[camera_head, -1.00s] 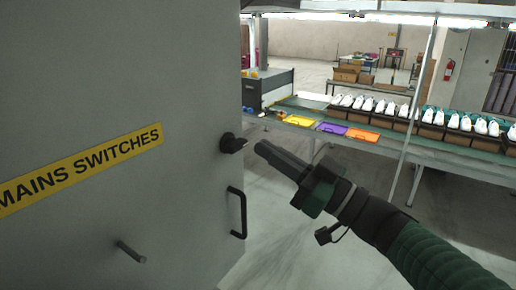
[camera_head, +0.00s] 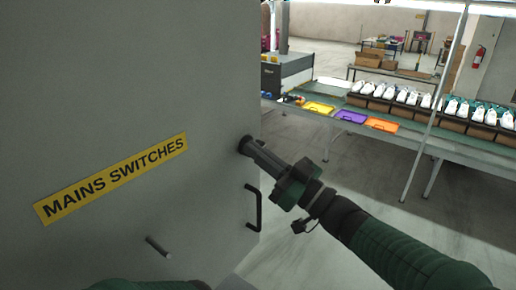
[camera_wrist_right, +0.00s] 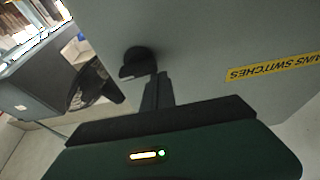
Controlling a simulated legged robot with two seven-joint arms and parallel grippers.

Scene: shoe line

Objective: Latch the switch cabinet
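The grey switch cabinet (camera_head: 120,120) fills the left of the head view, with a yellow "MAINS SWITCHES" label (camera_head: 112,178). A round black latch knob (camera_head: 244,146) sits near the right edge of its face, above a black bar handle (camera_head: 253,208). My right gripper (camera_head: 256,150) has its fingertips at the knob and hides part of it. In the right wrist view the closed fingers (camera_wrist_right: 157,88) reach beside the tab of the knob (camera_wrist_right: 134,62); I cannot tell whether they touch. My left gripper is out of view; a green piece of my arm shows at the bottom.
At the right, a green-topped bench (camera_head: 470,150) carries yellow, purple and orange trays (camera_head: 350,116) and rows of shoes (camera_head: 400,94). Open floor lies between cabinet and bench.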

